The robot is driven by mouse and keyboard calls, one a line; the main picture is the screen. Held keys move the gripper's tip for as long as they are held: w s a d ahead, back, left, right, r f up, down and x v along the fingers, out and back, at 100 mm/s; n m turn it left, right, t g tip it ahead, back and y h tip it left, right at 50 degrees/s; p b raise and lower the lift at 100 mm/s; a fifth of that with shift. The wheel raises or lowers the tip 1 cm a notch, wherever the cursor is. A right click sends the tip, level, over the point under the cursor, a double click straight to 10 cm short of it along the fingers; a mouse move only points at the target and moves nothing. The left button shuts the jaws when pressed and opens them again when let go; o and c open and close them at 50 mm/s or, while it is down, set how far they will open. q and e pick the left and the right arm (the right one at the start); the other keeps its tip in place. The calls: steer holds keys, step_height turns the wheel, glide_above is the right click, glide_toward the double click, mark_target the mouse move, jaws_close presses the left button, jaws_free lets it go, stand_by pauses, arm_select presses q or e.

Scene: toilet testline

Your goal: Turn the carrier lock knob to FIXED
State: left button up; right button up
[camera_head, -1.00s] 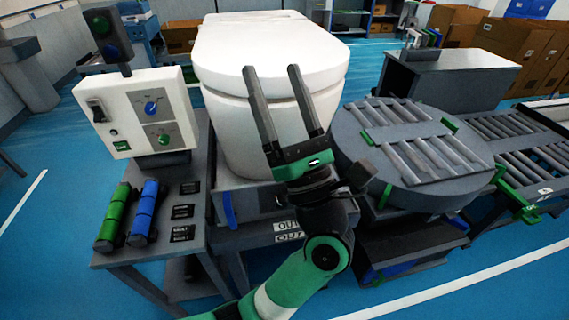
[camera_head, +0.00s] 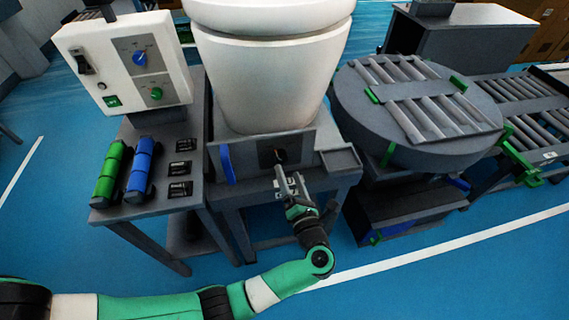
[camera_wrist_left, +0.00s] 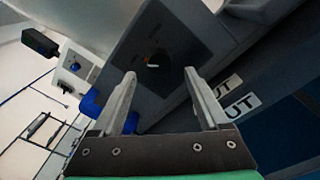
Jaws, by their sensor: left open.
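The carrier lock knob (camera_head: 279,155) is small, on a dark plate on the front face of the carrier (camera_head: 246,164) under the white toilet (camera_head: 268,80). In the left wrist view the knob (camera_wrist_left: 158,60) shows as a round dark knob with an orange-white mark, and small labels around it are too blurred to read. My left gripper (camera_head: 284,178) is in front of and just below the knob. In the left wrist view its fingers (camera_wrist_left: 158,90) are spread with nothing between them, and the knob lies beyond the tips. My right gripper is out of view.
A blue lever (camera_head: 226,163) is left of the knob plate, and a small dark tray (camera_head: 341,160) is to its right. A control panel (camera_head: 128,65) stands at left above green and blue cylinders. A round roller table (camera_head: 415,110) is at right.

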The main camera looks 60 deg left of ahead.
mark_target(283, 159)
arm_select(q)
steer(key=x, duration=0.5)
steer(key=shift+w+a+b, duration=0.1)
steer(key=shift+a+b, duration=0.05)
steer(key=shift+b, duration=0.25)
jaws_close()
